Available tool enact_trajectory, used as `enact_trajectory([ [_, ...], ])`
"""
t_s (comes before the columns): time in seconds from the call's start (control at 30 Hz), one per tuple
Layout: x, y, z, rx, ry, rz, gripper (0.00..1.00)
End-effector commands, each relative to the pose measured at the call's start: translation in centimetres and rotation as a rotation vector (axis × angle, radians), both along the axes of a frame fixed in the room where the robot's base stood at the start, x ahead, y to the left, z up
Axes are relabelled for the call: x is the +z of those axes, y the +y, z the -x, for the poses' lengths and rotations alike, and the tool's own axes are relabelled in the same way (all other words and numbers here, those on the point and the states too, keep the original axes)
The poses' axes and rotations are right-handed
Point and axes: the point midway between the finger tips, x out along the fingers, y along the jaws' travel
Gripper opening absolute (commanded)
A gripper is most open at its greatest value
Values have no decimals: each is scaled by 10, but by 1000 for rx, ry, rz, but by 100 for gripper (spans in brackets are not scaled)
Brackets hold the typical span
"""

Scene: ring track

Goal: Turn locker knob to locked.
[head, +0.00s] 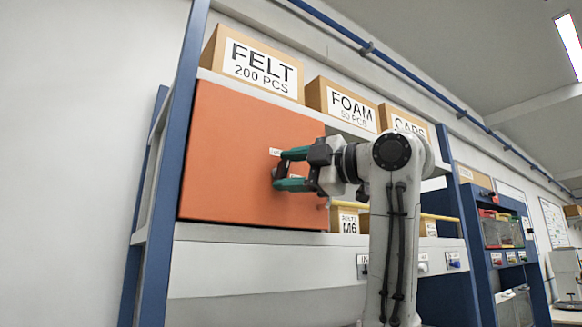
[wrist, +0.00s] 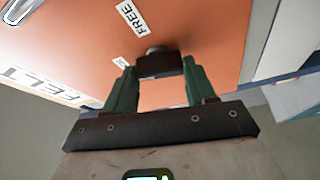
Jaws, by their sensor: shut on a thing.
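The locker has a flat orange door (head: 235,150) on the shelf at the left of the rack; it fills much of the wrist view (wrist: 205,25). The dark locker knob (wrist: 160,64) stands out from this door between my fingertips. A white label (wrist: 132,18) beside it reads FREE. A second small label (wrist: 120,62) is partly hidden by a finger and I cannot read it. My gripper (head: 277,171), with green fingers, is shut on the knob, one finger on each side (wrist: 158,72). In the head view the fingers mostly hide the knob.
Cardboard boxes marked FELT (head: 262,68) and FOAM (head: 350,105) stand above the locker. An M6 bolt box (head: 349,222) sits right of the door, behind my arm. A blue rack post (head: 170,160) stands left of the door. Small switches (head: 363,268) line the lower ledge.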

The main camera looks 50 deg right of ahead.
Motion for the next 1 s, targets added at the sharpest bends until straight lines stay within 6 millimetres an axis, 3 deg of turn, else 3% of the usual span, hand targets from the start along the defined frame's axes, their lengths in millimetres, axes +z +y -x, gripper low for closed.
enact_trajectory([
  [0.4, 1, 1, -1, 3, 66, 217, 25],
  [1.0, -1, 2, -1, 6, 77, 261, 25],
])
